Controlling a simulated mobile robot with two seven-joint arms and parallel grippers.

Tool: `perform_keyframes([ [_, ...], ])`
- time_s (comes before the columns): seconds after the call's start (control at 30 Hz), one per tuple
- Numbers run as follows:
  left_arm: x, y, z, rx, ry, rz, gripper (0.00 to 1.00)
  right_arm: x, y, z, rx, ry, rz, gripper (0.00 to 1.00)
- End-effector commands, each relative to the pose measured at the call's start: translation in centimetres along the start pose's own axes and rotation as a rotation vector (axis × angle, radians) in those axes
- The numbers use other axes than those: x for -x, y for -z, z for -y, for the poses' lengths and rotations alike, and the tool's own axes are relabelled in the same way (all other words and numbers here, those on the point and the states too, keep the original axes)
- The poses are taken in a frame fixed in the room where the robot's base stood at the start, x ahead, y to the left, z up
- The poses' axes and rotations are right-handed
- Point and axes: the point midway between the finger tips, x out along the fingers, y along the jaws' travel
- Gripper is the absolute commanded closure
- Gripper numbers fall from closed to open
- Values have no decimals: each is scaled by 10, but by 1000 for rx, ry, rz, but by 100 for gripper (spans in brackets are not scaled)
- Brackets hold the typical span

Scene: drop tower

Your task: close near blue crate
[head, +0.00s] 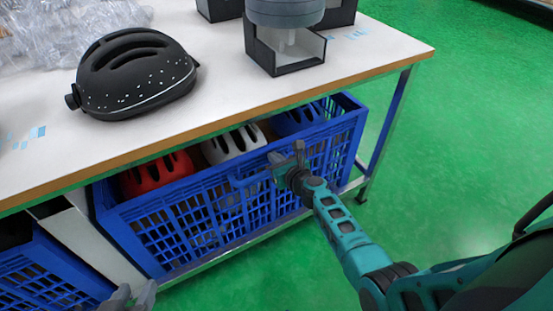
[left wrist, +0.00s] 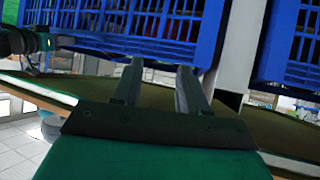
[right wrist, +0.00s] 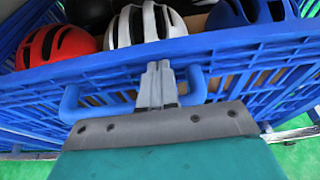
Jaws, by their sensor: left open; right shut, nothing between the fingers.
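The near blue crate (head: 190,221) sits on the shelf under the white table and holds red, white and blue helmets. Its front sticks out a little past the table edge at the right. My right gripper (head: 287,163) is shut and empty at the crate's front wall, close to the handle. In the right wrist view its fingertips (right wrist: 158,72) lie over the crate's front rim (right wrist: 230,40); I cannot tell if they touch. My left gripper (head: 130,297) is open and empty, low in front of the crate. In the left wrist view its fingers (left wrist: 160,75) point toward the crate's lattice wall (left wrist: 150,25).
A second blue crate (head: 45,270) is at the lower left, past a white divider (head: 95,240). On the table (head: 220,85) are a black helmet (head: 135,75), clear plastic wrap (head: 60,30) and a dark-framed device (head: 285,40). Green floor (head: 460,150) is clear at the right.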

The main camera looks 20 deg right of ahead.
Motion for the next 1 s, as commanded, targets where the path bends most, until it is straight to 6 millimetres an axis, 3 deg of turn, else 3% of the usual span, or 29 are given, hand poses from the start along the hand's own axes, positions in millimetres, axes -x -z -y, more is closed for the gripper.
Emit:
perform_keyframes([
  [0.4,-1,-2,-2,0,-4,4,57,-4,-6,1,0,5,10,100],
  [0.57,2,2,-2,1,-2,6,57,5,-9,0,0,5,11,100],
  [1.0,18,14,6,-1,24,3,57,94,-5,0,0,4,5,100],
])
